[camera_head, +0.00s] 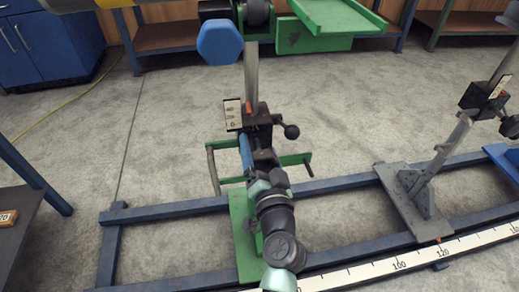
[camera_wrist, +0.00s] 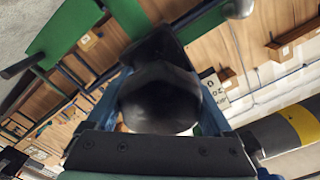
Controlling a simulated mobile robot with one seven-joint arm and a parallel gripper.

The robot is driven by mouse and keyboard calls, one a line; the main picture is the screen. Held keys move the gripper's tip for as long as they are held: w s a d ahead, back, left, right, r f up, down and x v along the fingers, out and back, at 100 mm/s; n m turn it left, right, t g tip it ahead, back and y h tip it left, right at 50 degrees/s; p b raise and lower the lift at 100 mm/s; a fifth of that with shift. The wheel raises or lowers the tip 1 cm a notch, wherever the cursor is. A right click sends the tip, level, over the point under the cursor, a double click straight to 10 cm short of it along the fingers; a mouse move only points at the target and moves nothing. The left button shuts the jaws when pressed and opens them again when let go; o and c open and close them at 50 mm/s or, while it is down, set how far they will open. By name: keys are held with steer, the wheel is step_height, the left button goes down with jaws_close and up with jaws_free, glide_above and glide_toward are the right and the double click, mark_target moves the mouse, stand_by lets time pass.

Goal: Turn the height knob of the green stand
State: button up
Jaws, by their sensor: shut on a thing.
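The green stand (camera_head: 243,240) is in the middle of the head view, with a grey upright post (camera_head: 251,78) and a small scale card (camera_head: 232,115) with an orange pointer. My gripper (camera_head: 256,158) reaches up to the front of the stand's dark clamp block (camera_head: 258,124), just under the scale. In the wrist view, a large rounded black knob (camera_wrist: 160,98) sits between the two blue fingers, and my gripper (camera_wrist: 160,85) is shut on it. In the head view, my wrist and fingers hide the knob. A side lever with a black ball (camera_head: 291,132) sticks out to the right.
Above the post are a green tray (camera_head: 338,15) and a blue hexagonal piece (camera_head: 220,43). A blue floor frame (camera_head: 165,211) carries a long ruler (camera_head: 400,265) and a grey stand (camera_head: 412,200) at right.

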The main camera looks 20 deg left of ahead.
steer(key=o, duration=1.1)
steer(key=v, duration=1.3)
steer(key=shift+d+p, duration=0.1)
steer(key=shift+p, duration=0.3)
